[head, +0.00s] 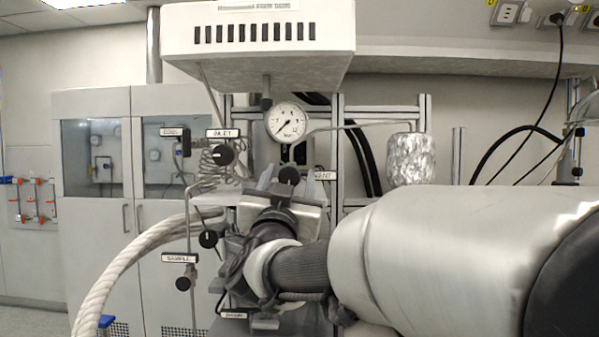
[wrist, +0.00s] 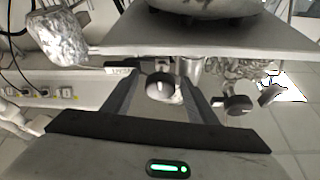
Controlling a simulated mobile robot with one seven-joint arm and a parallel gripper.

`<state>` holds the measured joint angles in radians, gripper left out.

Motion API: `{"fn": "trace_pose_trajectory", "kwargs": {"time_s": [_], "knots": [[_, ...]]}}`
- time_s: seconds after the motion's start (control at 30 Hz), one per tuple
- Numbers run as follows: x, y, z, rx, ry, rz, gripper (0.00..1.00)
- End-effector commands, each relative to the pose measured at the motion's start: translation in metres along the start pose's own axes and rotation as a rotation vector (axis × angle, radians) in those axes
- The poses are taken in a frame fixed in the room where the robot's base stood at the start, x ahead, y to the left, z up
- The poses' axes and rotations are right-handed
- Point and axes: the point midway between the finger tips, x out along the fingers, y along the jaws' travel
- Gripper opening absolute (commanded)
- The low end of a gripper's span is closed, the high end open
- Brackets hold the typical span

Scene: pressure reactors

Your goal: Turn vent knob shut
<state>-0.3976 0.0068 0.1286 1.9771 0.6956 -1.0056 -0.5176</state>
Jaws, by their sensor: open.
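The vent knob (head: 289,175) is a round black knob beside the VENT label (head: 326,176), below the pressure gauge in the head view. It also shows in the wrist view as a dark knob (wrist: 160,86) with a pale mark on its face. My gripper (head: 288,178) is open, with its fingers on either side of the knob. In the wrist view the gripper (wrist: 162,84) has the knob between its two fingers, with gaps visible at both sides. Whether the fingertips reach fully around the knob's depth is hard to tell.
The inlet knob (head: 223,155) is close on the left. The sample knob (head: 183,284) and another black knob (head: 208,239) lie lower left. The gauge (head: 287,121) is just above. A foil-wrapped vessel (head: 411,159) stands right, and a white box (head: 258,40) overhangs the top.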

Motion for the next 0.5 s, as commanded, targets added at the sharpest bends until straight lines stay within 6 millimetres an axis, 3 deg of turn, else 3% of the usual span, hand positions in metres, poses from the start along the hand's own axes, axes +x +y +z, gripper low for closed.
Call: {"fn": "trace_pose_trajectory", "kwargs": {"time_s": [0.3, 0.5], "knots": [[-0.0005, -0.0008, -0.0006, 0.000, 0.000, 0.000, 0.53], [-0.0004, -0.0008, -0.0005, 0.000, 0.000, 0.000, 0.21]]}}
